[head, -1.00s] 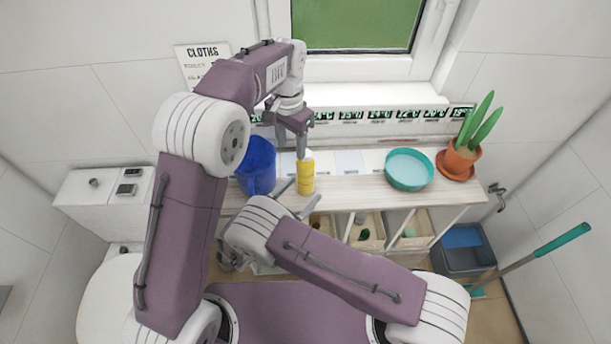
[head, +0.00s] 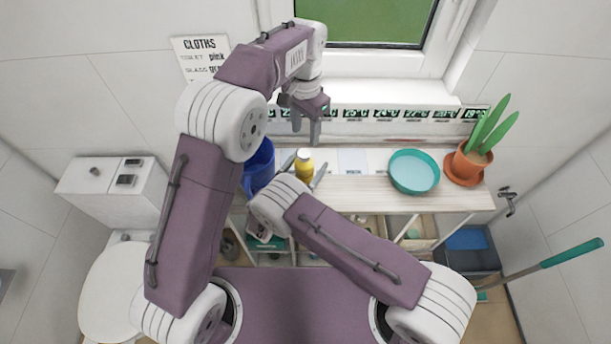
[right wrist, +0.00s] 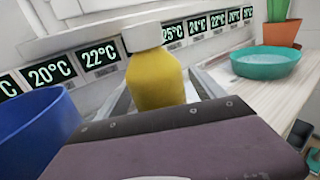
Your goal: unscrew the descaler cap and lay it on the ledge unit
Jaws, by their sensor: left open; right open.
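The descaler is a yellow bottle (head: 304,168) with a white cap (head: 304,153), upright on the pale wooden top of the ledge unit (head: 445,197). In the right wrist view, the bottle (right wrist: 157,82) stands mid-picture with the white cap (right wrist: 142,37) on it. My left gripper (head: 306,130) is open and empty, a little above the cap and clear of it. My right gripper (head: 303,170) is open, its fingers on either side of the bottle; contact cannot be told. My right wrist hides the bottle's lower part in the head view.
A blue bucket (head: 259,165) stands just left of the bottle. A teal bowl (head: 414,171) and a potted plant (head: 467,163) stand to the right. Temperature labels (head: 400,114) line the wall behind. The ledge top between bottle and bowl looks mostly clear.

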